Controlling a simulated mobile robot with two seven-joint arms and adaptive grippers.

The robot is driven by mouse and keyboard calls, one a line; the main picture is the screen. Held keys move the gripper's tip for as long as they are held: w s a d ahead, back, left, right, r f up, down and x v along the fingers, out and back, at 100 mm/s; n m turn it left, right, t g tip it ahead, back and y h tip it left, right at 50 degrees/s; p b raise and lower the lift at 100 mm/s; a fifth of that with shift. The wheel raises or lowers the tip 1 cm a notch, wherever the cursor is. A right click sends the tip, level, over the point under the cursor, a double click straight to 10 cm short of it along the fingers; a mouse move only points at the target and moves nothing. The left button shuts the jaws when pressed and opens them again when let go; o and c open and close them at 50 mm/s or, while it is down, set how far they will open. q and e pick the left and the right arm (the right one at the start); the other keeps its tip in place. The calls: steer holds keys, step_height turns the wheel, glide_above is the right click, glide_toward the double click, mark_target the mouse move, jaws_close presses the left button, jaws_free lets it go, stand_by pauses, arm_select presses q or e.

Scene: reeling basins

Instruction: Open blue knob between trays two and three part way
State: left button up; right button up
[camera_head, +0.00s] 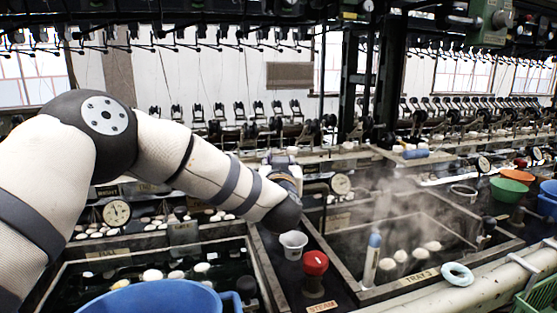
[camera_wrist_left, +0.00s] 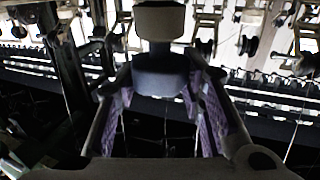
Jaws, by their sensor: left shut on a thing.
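My left arm comes in from the left in the head view, and its gripper (camera_head: 284,168) is beyond the forearm, over the rear of the divider beside tray three (camera_head: 398,288). In the left wrist view, my left gripper (camera_wrist_left: 161,88) has its two purple-padded fingers on either side of a blue-grey knob (camera_wrist_left: 160,76) with a cream part above it. The gripper is shut on this knob. In the head view the knob is mostly hidden by my arm and gripper, so its turn cannot be told. My right gripper is not in view.
A red knob (camera_head: 316,263) marked STEAM and a white cup (camera_head: 293,243) are on the near divider. A blue-capped bottle (camera_head: 371,257) stands at tray three's near left. A blue basin (camera_head: 160,299) is in front. Steam rises over tray three. A gauge (camera_head: 341,184) is right of my gripper.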

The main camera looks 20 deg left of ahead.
arm_select(q)
steer(key=shift+f+n+g+y, duration=0.1)
steer(key=shift+n+g+y, duration=0.6)
steer(key=shift+n+y, duration=0.65)
steer(key=shift+y, duration=0.45)
steer(key=o, duration=1.2)
steer(key=shift+c, duration=0.2)
steer(key=v, duration=1.2)
